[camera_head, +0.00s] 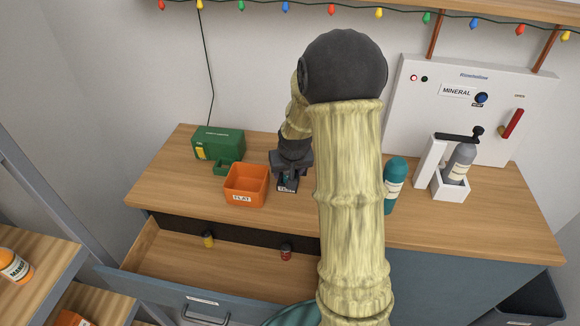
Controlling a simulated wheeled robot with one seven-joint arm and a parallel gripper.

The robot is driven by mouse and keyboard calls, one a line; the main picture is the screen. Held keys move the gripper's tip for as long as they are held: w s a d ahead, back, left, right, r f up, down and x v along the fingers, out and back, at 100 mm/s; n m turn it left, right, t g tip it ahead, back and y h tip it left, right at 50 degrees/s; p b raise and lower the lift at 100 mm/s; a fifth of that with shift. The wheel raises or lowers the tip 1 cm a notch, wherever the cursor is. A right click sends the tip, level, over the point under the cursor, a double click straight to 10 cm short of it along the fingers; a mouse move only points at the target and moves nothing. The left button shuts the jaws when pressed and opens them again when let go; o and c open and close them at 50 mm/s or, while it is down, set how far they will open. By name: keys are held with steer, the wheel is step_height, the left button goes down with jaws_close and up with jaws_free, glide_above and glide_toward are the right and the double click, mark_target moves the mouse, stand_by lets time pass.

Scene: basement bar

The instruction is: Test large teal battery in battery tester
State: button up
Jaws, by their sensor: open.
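My gripper (289,176) is over the counter, right of the orange box, pointing down with its jaws open. Between and below its fingers is a small dark holder (288,188) with a white label that I cannot read clearly; it may be the battery tester. A small bit of teal shows between the fingers there, possibly the teal battery, but the fingers hide most of it. I cannot tell whether it sits in the holder. A larger teal cylinder (395,179) with a pale label stands upright on the counter, partly behind my arm.
An orange box (246,184) labelled FLAT and a green box (218,143) stand left of my gripper. The open drawer (170,262) below holds a yellow (208,239) and a red (286,251) small cylinder. A white MINERAL machine (450,110) with a grey cylinder stands right.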

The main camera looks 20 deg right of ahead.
steer(key=v, duration=1.7)
steer(key=shift+r, duration=0.2)
steer(key=s+a+f+n+g+p, duration=0.1)
steer(key=s+a+f, duration=0.2)
steer(key=s+a, duration=0.2)
steer(key=s+a+f+n+p, duration=0.1)
steer(key=s+a+f, duration=0.3)
steer(key=s, duration=0.4)
steer(key=shift+a+g+y+p, duration=0.4)
steer(key=shift+p, duration=0.35)
steer(key=shift+d+f, duration=0.1)
